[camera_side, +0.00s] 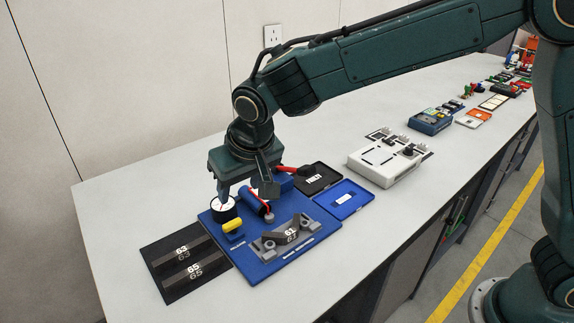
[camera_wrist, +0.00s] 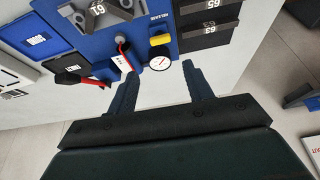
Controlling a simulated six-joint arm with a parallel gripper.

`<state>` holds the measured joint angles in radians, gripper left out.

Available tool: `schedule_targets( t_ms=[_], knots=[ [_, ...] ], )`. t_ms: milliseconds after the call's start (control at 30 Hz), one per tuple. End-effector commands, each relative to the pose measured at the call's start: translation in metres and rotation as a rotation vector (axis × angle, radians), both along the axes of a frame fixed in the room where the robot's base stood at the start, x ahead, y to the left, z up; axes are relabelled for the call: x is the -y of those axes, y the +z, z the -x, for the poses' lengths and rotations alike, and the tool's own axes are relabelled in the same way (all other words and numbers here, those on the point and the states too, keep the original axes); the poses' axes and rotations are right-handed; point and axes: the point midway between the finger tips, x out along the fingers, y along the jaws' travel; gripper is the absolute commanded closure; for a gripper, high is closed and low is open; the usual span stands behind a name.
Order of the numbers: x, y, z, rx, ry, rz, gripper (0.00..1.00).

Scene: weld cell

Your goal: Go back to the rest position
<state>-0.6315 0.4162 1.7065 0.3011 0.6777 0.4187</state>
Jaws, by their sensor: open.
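My gripper (camera_side: 245,192) is open and empty above the back edge of a blue fixture board (camera_side: 262,268). In the wrist view its two fingers (camera_wrist: 158,78) are spread apart, with pale bench top between them. A round white dial (camera_side: 222,205) is close to one finger in the side view; it also shows just beyond the fingertips in the wrist view (camera_wrist: 160,64). I cannot tell whether they touch. A dark part marked 61 (camera_side: 291,236) sits in a grey holder (camera_side: 268,246) on the board.
A black tray (camera_side: 170,291) with bars marked 63 and 65 lies left of the board. A black tray (camera_side: 331,168), a blue tray (camera_side: 345,213) and a white device (camera_side: 378,170) lie to the right. More kits line the far bench. A wall stands behind.

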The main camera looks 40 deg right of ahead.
Motion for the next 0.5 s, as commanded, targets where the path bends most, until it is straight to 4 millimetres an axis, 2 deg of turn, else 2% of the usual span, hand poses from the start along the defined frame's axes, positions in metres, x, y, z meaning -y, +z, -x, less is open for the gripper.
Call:
schedule_targets(
  t_ms=[167,267,500],
  knots=[
    [0.011,0.009,0.003,0.002,-0.003,-0.004,0.49],
    [0.025,0.019,0.008,0.003,-0.003,-0.008,0.49],
    [0.077,0.054,0.032,0.009,-0.006,-0.021,0.49]
  ],
)
